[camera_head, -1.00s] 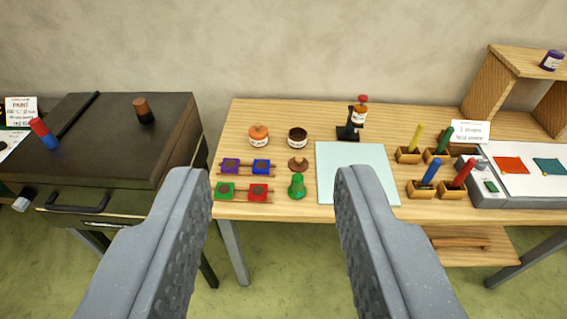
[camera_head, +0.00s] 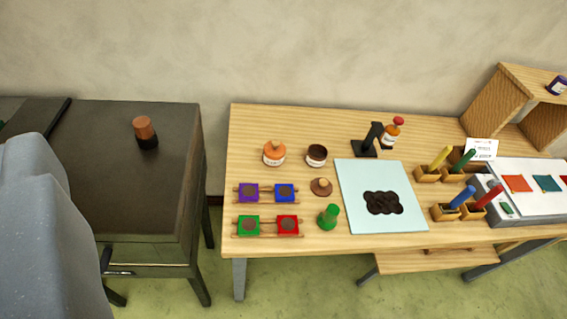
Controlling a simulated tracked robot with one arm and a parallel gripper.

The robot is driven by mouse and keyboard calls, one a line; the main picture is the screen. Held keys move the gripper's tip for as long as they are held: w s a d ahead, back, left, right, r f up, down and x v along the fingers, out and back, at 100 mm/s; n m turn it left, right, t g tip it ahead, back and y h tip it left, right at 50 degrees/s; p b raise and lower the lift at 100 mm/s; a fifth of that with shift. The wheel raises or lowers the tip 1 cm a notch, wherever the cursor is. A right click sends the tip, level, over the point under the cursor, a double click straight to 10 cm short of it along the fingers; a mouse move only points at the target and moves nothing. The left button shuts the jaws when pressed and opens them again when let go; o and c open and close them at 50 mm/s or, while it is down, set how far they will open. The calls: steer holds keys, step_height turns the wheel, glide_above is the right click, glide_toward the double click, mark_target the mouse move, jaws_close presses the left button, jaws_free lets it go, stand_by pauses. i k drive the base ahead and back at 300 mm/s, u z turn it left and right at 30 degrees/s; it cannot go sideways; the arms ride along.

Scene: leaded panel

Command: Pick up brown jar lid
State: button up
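The brown jar lid (camera_head: 321,187), a flat disc with a knob, lies on the wooden table. It is below the open jar (camera_head: 316,155) with dark brown inside and above-left of a green bell-shaped piece (camera_head: 328,217). My gripper (camera_head: 40,225) shows only as a large grey finger shape at the far left edge, close to the camera. It is far from the lid and covers part of the dark cabinet. The other finger cannot be made out, and nothing held is visible.
A pale blue sheet (camera_head: 357,178) bears a dark brown patch (camera_head: 382,202). A dark cabinet (camera_head: 110,190) stands left, across a gap.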

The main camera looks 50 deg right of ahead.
mark_target(321, 187)
steer(key=z, duration=0.3)
steer(key=i, duration=1.05)
steer(key=z, duration=0.8)
